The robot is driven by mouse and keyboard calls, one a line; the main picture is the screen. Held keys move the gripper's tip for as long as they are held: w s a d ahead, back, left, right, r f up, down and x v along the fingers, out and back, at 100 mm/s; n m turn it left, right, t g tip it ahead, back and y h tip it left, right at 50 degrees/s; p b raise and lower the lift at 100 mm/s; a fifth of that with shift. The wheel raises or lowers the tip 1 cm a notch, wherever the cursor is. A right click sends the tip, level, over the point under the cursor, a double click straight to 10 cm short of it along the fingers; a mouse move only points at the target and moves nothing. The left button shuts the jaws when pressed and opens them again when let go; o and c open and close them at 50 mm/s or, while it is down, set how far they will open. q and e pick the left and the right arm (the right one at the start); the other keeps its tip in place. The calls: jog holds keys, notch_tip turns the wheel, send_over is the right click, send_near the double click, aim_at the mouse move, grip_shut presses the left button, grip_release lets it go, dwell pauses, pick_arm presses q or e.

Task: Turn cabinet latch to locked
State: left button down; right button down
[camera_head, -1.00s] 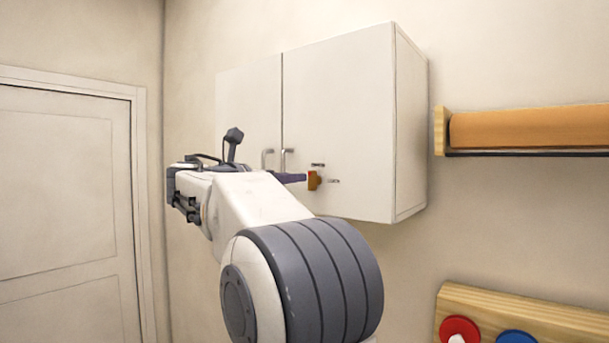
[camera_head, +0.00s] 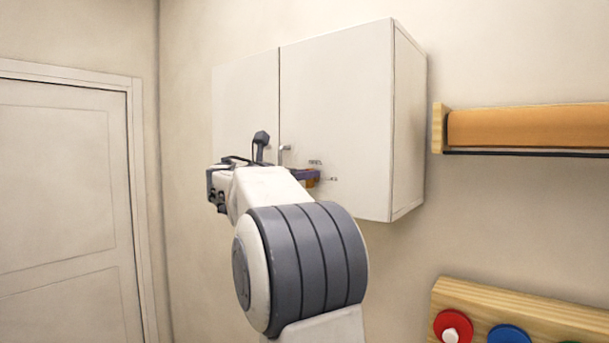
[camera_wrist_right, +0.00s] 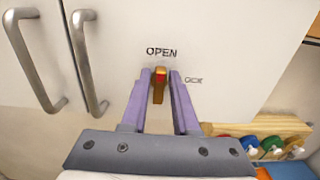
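The cabinet latch (camera_wrist_right: 159,86) is a small brass-coloured tab with a red mark, on the right door of the white wall cabinet (camera_head: 335,100). In the right wrist view it points up and down, below the word OPEN. In the head view the latch (camera_head: 311,183) is partly hidden by my fingers. My right gripper (camera_wrist_right: 161,76) has its two purple fingers apart, one on each side of the latch, with what look like narrow gaps. The right gripper (camera_head: 304,174) also shows in the head view. My left gripper is not in view.
A second, blurred label (camera_wrist_right: 193,80) is right of the latch. Two metal door handles (camera_wrist_right: 88,62) stand out left of the gripper. A wooden shelf (camera_head: 525,128) and a board with coloured discs (camera_head: 500,318) are on the wall to the right.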

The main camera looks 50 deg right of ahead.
jog(key=shift+a, duration=0.1)
jog(key=shift+s+f+m+b, duration=0.25)
jog(key=shift+m+b, duration=1.85)
jog(key=shift+m, duration=0.85)
jog(key=shift+s+f+m+b, duration=0.2)
jog(key=shift+m+b, duration=1.9)
jog(key=shift+m, duration=0.9)
jog(key=shift+s+f+m+b, duration=0.15)
jog(key=shift+f+m+b, duration=0.1)
jog(key=shift+m+b, duration=2.3)
jog(key=shift+m+p, duration=0.4)
jog(key=shift+m, duration=0.2)
jog(key=c, duration=0.8)
grip_release()
jog(key=shift+c, duration=0.2)
